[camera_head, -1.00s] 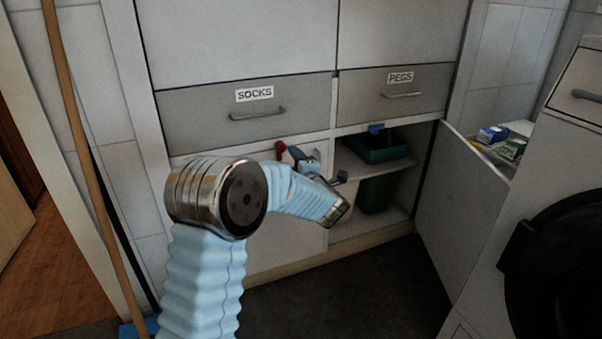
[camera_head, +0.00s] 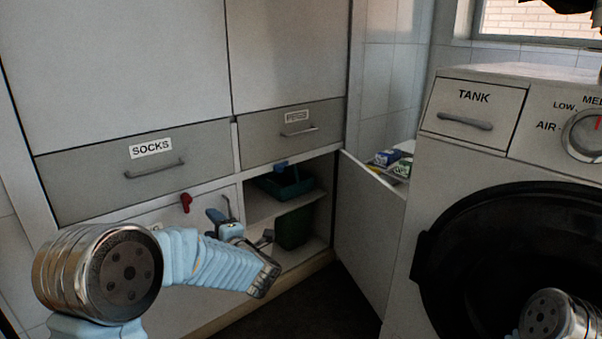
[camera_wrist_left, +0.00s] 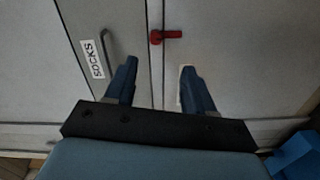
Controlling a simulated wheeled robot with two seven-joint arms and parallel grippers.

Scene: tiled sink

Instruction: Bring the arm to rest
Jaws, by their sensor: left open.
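My left gripper (camera_head: 236,226) is in front of the lower cupboard, at the end of my pale blue sleeved arm. The wrist view shows its two dark blue fingers (camera_wrist_left: 156,80) spread apart with nothing between them. Beyond them are the grey SOCKS drawer (camera_wrist_left: 90,30) and a pale cupboard front (camera_wrist_left: 222,60) with a red catch (camera_wrist_left: 168,35). I cannot tell how far the fingertips are from these fronts. A metal joint of my right arm shows at the bottom right of the head view; my right gripper is out of view.
The open cupboard holds a teal tray (camera_head: 288,184) on its shelf and a green bin (camera_head: 294,228) below. Its door (camera_head: 362,230) stands open between cupboard and dryer (camera_head: 400,290). The SOCKS drawer (camera_head: 105,178) and PEGS drawer (camera_head: 290,133) are shut. Dark floor (camera_head: 325,305) is clear.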

